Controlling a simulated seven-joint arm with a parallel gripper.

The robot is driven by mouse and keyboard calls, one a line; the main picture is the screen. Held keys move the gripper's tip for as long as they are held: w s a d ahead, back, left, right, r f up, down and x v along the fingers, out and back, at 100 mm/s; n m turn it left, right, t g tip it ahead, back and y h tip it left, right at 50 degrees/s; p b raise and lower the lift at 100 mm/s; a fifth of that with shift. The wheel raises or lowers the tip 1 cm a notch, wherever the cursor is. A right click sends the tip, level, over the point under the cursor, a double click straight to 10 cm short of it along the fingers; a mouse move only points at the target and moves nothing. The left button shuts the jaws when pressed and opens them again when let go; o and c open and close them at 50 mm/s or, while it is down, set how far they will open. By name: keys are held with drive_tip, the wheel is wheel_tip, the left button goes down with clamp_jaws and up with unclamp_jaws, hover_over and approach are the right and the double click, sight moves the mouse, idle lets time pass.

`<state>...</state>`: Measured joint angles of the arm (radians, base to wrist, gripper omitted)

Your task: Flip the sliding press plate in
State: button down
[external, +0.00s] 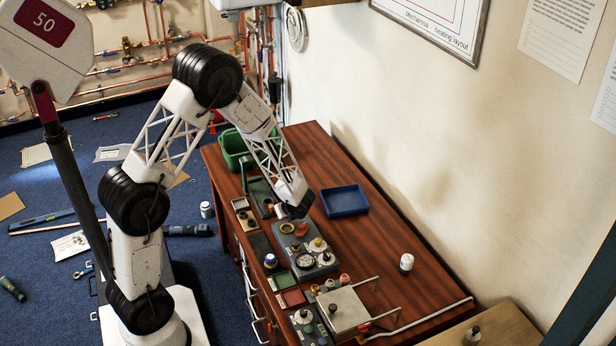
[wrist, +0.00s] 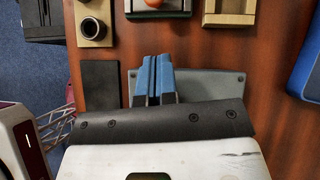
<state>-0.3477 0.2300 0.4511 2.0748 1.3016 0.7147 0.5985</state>
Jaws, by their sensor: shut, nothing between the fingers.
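A pale flat metal plate (external: 343,310), which looks like the press plate, lies near the bench's front end in the external view, with thin rods to its right. I cannot tell how it is mounted. My gripper (external: 291,213) is well behind it, over the back edge of a grey panel (external: 322,268) with knobs and a gauge. In the wrist view, my gripper's blue fingers (wrist: 152,72) are together and empty, over the grey panel (wrist: 212,82). The wrist housing hides most of the panel there, and the press plate is not seen in that view.
A blue tray (external: 345,201) stands right of my gripper, and a green bin (external: 233,146) stands at the back. A white-capped jar (external: 406,262) is on the right. Small blocks line the left edge, including one with a black ring (wrist: 94,30).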

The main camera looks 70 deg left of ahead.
sight(272, 211)
drive_tip(key=x, duration=0.3)
drive_tip(key=shift+s+a, duration=0.1)
drive_tip(key=shift+a, duration=0.35)
drive_tip(key=shift+s+a+f, duration=0.1)
drive_tip(key=shift+a, duration=0.6)
drive_tip(key=shift+s+a+f, duration=0.1)
drive_tip(key=shift+a, duration=0.6)
drive_tip(key=shift+a, duration=0.15)
drive_tip(key=a, duration=1.3)
drive_tip(key=shift+a, duration=0.15)
